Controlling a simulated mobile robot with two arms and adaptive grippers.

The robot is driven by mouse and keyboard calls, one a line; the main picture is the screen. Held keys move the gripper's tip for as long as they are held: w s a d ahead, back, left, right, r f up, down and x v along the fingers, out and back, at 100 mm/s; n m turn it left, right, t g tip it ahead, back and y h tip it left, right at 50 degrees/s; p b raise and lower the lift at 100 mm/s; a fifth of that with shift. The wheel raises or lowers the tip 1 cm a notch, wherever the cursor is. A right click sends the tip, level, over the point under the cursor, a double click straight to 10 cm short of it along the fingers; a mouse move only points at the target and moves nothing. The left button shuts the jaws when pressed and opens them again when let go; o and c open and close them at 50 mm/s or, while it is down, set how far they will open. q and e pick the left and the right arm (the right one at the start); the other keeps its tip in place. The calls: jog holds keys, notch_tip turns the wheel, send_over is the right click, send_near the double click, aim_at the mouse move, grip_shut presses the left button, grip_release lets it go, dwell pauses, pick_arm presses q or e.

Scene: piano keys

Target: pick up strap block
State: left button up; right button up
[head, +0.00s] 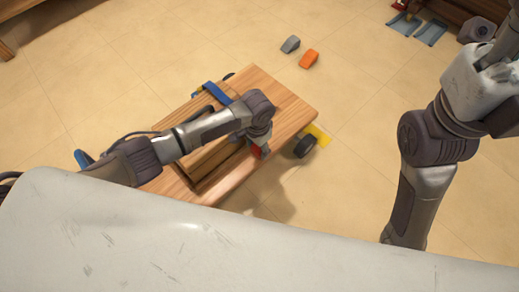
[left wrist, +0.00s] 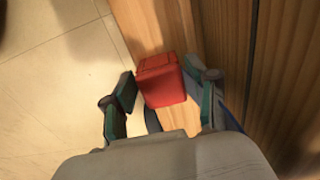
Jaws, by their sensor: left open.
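A red block (left wrist: 162,80), which may be the strap block, sits at the edge of the wooden table top in the left wrist view. In the head view only part of the red block (head: 256,151) shows below my left gripper (head: 259,140). In the left wrist view my left gripper (left wrist: 164,88) is open, with one finger on each side of the red block. I cannot tell whether either finger touches it. My right arm is at the right of the head view, but its gripper does not show.
The wooden table (head: 282,100) carries a raised wooden piece beside the red block and a blue strap (head: 217,92). An orange block (head: 309,59) and a grey block (head: 290,44) lie on the floor. A yellow-and-black item (head: 319,136) is by the table's right side.

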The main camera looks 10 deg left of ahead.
pick_arm(q)
jog(key=c, duration=0.9)
jog(key=shift+r, duration=0.15)
